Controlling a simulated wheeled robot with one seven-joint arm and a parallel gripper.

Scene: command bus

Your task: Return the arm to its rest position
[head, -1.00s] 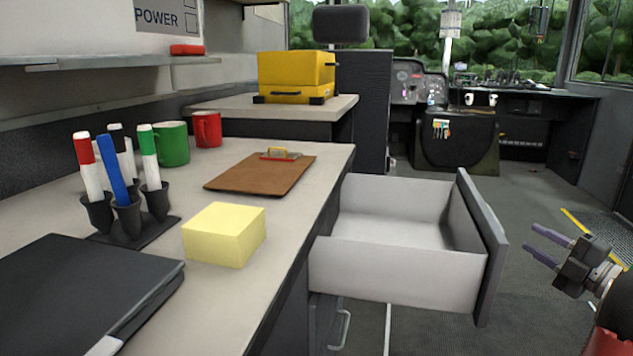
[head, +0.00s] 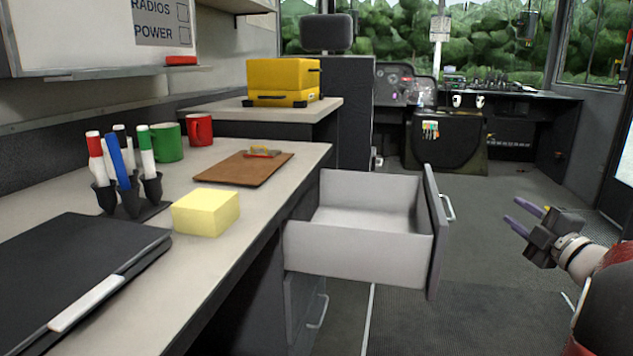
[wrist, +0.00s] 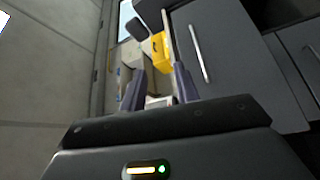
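My gripper (head: 524,216) is at the right of the head view, in the air to the right of the pulled-out drawer (head: 362,255). Its two purple-grey fingers stand apart with nothing between them. In the wrist view the fingers (wrist: 158,85) are also spread and empty. My gripper does not touch the drawer; there is a gap between the fingertips and the drawer front.
The open drawer, empty where its inside shows, juts from the desk (head: 250,215) into the aisle. On the desk are a yellow block (head: 206,212), a clipboard (head: 240,170), a pen holder (head: 135,198), mugs and a black folder (head: 75,270). Floor beyond is clear.

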